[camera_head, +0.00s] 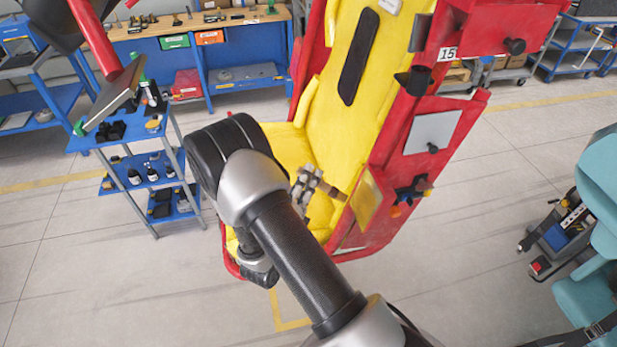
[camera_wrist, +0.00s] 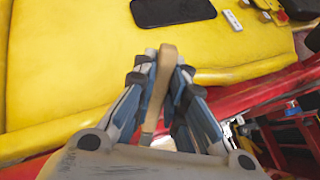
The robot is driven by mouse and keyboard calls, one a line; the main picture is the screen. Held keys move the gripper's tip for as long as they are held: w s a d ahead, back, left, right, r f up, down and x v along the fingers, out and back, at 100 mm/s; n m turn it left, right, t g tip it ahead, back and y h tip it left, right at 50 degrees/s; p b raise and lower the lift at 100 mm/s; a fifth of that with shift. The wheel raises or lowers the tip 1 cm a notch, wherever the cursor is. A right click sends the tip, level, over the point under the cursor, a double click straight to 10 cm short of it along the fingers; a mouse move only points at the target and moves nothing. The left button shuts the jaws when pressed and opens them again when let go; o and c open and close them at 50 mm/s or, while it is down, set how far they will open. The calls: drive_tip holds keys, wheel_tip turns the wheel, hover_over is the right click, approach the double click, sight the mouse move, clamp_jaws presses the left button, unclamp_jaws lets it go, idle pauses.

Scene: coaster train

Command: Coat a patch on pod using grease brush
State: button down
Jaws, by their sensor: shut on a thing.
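The pod (camera_head: 345,130) is a red shell with a yellow padded interior and a 15 label. Its yellow padding (camera_wrist: 60,70) fills much of the wrist view. On the pod's red side are a grey square plate (camera_head: 433,131) and a yellowish square panel (camera_head: 366,203). My gripper (camera_head: 308,184) is in front of the pod's lower part; its fingertips also show in the wrist view (camera_wrist: 164,70). It is shut on a slim tan-brown thing (camera_wrist: 163,62), apparently the grease brush. Its bristles cannot be made out. I cannot tell whether it touches the pod.
A black holder (camera_head: 410,190) with blue and orange parts sticks out from the pod's side. A blue cart (camera_head: 120,141) with bottles stands left. A workbench (camera_head: 215,25) is behind. A teal seat (camera_head: 590,290) is at the right. Floor between is clear.

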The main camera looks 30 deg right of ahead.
drive_tip(key=shift+s+d+f, duration=0.15)
drive_tip(key=shift+d, duration=0.55)
drive_tip(key=shift+s+a, duration=1.15)
drive_tip(key=shift+s, duration=2.85)
drive_tip(key=shift+w+d+p, duration=0.2)
drive_tip(key=shift+w+d, duration=0.15)
drive_tip(key=shift+w, duration=1)
drive_tip(key=shift+w+d+p, duration=0.15)
drive_tip(key=shift+w+d, duration=0.25)
drive_tip(key=shift+w, duration=0.9)
drive_tip(key=shift+w+d+p, duration=0.2)
drive_tip(key=shift+w+d, duration=0.15)
drive_tip(key=shift+w, duration=1)
drive_tip(key=w+a+r, duration=0.1)
drive_tip(key=a, duration=0.4)
drive_tip(key=shift+w+a+r+p, duration=0.2)
drive_tip(key=shift+w+a+p, duration=0.1)
drive_tip(key=shift+a+p, duration=0.05)
